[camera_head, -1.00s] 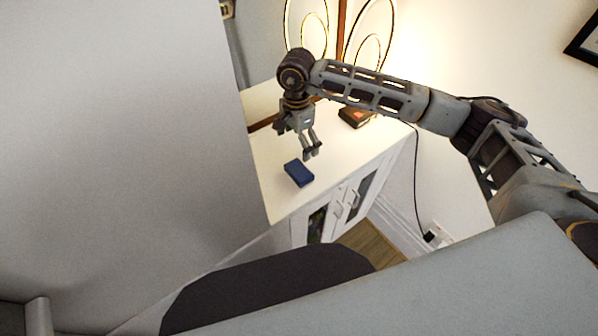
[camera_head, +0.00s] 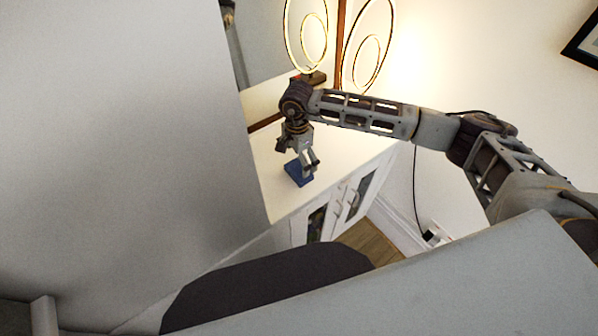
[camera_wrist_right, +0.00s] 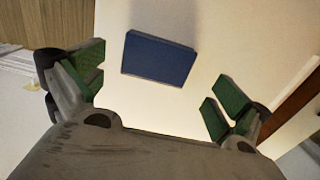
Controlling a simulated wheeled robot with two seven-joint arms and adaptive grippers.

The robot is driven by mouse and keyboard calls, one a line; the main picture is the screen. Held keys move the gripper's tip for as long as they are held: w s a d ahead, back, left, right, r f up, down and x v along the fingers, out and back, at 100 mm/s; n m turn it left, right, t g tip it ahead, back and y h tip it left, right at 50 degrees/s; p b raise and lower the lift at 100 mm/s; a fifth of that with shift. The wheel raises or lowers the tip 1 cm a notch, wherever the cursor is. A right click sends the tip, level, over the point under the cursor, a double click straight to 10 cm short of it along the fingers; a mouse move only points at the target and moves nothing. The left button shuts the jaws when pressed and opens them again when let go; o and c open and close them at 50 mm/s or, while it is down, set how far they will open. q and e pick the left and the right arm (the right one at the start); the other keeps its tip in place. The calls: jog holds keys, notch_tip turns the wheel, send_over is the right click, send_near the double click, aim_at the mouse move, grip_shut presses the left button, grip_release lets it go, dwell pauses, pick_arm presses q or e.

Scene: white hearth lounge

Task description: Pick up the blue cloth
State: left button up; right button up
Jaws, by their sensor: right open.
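The blue cloth (camera_head: 294,172) is a small, flat, folded block on the white cabinet top (camera_head: 277,199), near its front edge. In the right wrist view the cloth (camera_wrist_right: 158,58) lies beyond the fingertips, between the two fingers and left of the middle. My right gripper (camera_head: 311,166) is just above the cloth and hides part of it in the head view. In the wrist view the right gripper (camera_wrist_right: 155,92) is open with green finger pads and nothing between them. My left gripper is not in view.
A lit lamp with looped rings (camera_head: 315,45) stands at the back of the cabinet. The cabinet's glass doors with handles (camera_head: 347,205) face front right. A large pale surface (camera_head: 120,120) fills the left of the head view. A framed picture (camera_head: 584,42) hangs at upper right.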

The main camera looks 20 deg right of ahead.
aim_at(299, 169)
jog(key=shift+d+f, duration=0.1)
jog(key=shift+f, duration=0.5)
notch_tip(299, 169, down, 3)
jog(key=shift+s+d+r+p, duration=0.1)
jog(key=shift+p, duration=0.5)
jog(key=shift+f, duration=0.6)
jog(key=c, duration=0.9)
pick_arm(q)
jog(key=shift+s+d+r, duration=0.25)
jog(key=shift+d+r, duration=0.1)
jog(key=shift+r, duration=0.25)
